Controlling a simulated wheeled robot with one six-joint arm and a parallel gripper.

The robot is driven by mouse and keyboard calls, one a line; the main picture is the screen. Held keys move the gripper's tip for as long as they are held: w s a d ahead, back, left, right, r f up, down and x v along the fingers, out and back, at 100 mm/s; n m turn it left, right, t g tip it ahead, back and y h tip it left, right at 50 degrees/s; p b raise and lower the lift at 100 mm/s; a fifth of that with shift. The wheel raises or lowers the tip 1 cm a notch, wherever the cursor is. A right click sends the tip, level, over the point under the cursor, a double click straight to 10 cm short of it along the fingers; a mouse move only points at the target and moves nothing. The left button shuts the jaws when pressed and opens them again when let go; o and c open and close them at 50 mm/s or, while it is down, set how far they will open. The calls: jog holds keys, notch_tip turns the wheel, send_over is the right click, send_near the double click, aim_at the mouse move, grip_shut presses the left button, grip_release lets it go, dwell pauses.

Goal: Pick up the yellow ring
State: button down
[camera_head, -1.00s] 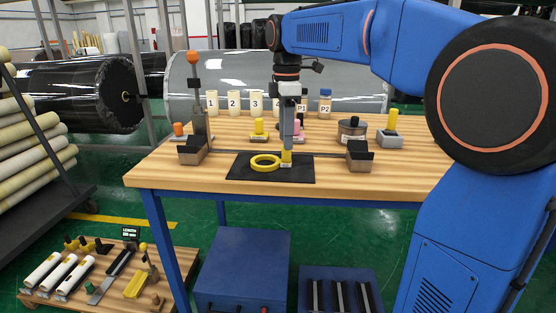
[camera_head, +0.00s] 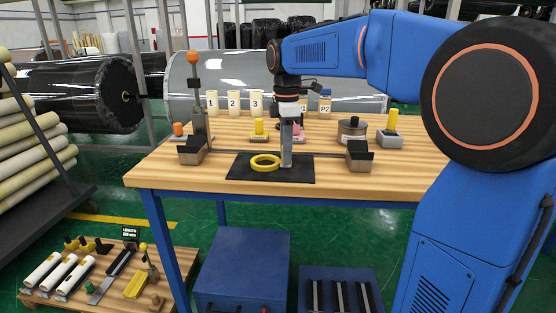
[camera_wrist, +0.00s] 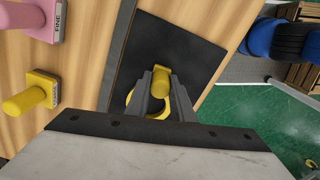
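The yellow ring (camera_head: 265,162) lies flat on the black mat (camera_head: 240,175) at the front of the wooden table. In the head view my gripper (camera_head: 286,164) points down over the mat, just right of the ring. In the wrist view the two grey fingers (camera_wrist: 152,88) stand a little apart, and part of the ring (camera_wrist: 130,98) shows behind them. I see nothing clearly held.
Black-topped blocks (camera_head: 192,151) (camera_head: 360,156) stand left and right of the mat.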

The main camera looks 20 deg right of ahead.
jog(key=shift+r, duration=0.1)
notch_tip(320, 180, up, 10)
jog(key=shift+f, duration=0.15)
dwell(0.5)
jog(key=shift+s, duration=0.1)
